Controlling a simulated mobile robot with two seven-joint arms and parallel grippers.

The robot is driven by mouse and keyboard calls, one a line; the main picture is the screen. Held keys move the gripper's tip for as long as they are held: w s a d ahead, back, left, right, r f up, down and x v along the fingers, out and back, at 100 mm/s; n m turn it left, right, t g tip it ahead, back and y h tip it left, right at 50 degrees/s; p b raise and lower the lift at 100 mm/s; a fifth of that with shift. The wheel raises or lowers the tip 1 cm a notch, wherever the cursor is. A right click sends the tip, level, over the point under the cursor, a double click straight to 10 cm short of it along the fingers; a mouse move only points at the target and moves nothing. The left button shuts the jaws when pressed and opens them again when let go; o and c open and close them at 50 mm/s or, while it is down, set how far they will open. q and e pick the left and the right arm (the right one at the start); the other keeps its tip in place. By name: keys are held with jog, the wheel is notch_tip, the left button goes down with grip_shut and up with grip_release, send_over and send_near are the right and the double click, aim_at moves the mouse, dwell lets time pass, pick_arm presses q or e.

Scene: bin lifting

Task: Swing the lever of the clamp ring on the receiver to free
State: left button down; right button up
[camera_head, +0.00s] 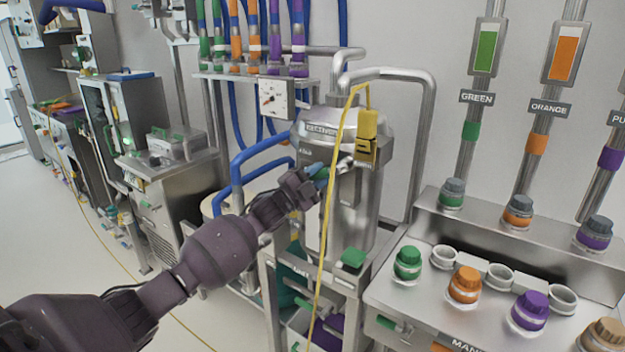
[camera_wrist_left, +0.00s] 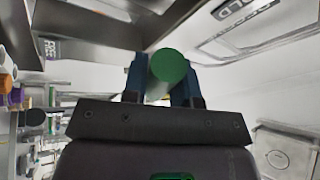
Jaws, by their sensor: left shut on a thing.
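The receiver (camera_head: 350,212) is an upright steel vessel in the middle of the head view, with a lettered band near its top. My left gripper (camera_head: 318,172) is at the upper front of the receiver, shut on the green-ended lever (camera_wrist_left: 168,65). In the left wrist view the round green end sits between the two dark blue fingers (camera_wrist_left: 163,82). The clamp ring is largely hidden by my gripper and the hanging yellow parts, so the lever's exact angle cannot be told. My right gripper is not in view.
A yellow pendant (camera_head: 367,136) and its yellow cable (camera_head: 328,215) hang in front of the receiver, close to my gripper. A bent steel pipe (camera_head: 424,130) stands to the right. A steel console (camera_head: 480,335) with coloured knobs is at the lower right. Open floor lies left.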

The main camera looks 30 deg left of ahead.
pick_arm(q)
jog(key=n, duration=0.1)
jog(key=f+n+y, duration=0.1)
jog(key=n, duration=0.1)
jog(key=shift+d+f+t, duration=0.15)
jog(key=shift+d+t, duration=0.25)
jog(key=d+n+y+p, duration=0.1)
jog(key=n+y, duration=0.2)
jog(key=n, duration=0.2)
jog(key=d+f+n+y+p, duration=0.1)
jog(key=d+n+y, duration=0.1)
jog(key=n, duration=0.3)
jog(key=d+f+n+y+p, duration=0.1)
jog(key=d+n+y, duration=0.1)
jog(key=n+y, duration=0.2)
jog(key=shift+s+f+n+t, duration=0.1)
jog(key=shift+s+n+t, duration=0.1)
jog(key=shift+n, duration=0.35)
jog(key=shift+s+f+n+t, duration=0.1)
jog(key=shift+n+t, duration=0.1)
jog(key=shift+n, duration=0.35)
jog(key=c, duration=0.9)
grip_release()
jog(key=shift+d, duration=0.1)
jog(key=shift+c, duration=0.2)
